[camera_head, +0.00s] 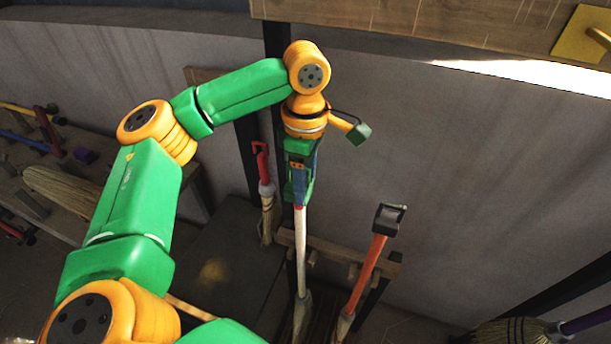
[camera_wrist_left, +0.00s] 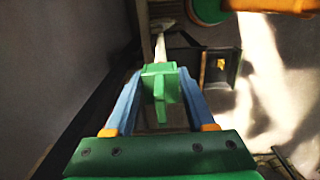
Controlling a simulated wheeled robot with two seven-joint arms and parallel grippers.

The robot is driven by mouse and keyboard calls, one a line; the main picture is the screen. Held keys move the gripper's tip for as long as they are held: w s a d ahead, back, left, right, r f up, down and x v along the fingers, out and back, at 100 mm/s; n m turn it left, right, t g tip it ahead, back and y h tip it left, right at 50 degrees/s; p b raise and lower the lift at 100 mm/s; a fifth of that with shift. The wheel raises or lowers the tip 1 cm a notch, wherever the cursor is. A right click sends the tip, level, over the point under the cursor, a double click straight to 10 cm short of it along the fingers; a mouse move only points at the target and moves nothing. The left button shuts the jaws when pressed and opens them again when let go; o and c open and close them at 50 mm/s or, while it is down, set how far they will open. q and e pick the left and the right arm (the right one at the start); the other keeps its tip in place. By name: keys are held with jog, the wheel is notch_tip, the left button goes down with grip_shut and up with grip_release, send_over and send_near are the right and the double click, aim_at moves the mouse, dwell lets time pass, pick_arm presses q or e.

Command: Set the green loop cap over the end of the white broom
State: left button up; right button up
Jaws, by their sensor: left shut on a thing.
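The green loop cap (camera_wrist_left: 160,88) is between the blue fingers of my left gripper (camera_wrist_left: 160,76), which is shut on it. In the head view my left gripper (camera_head: 301,194) points down at the upper end of the white broom (camera_head: 301,250). The broom stands nearly upright, bristles down. In the wrist view the white broom handle (camera_wrist_left: 160,47) runs away just beyond the cap, roughly in line with it. The cap and the handle's top overlap in view, so I cannot tell whether the cap is around the end or just above it. My right gripper is not in view.
A red-handled broom (camera_head: 265,165) stands left of the white one, and an orange-handled broom (camera_head: 368,270) with a dark loop cap (camera_head: 390,216) leans to its right. A wooden rack (camera_head: 330,253) is behind them. A bench (camera_head: 60,215) with tools is at left.

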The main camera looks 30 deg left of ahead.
pick_arm(q)
jog(key=shift+f, duration=0.8)
jog(key=o, duration=1.4)
notch_tip(320, 180, up, 2)
jog(key=shift+r, duration=2.55)
jog(key=shift+f, duration=0.1)
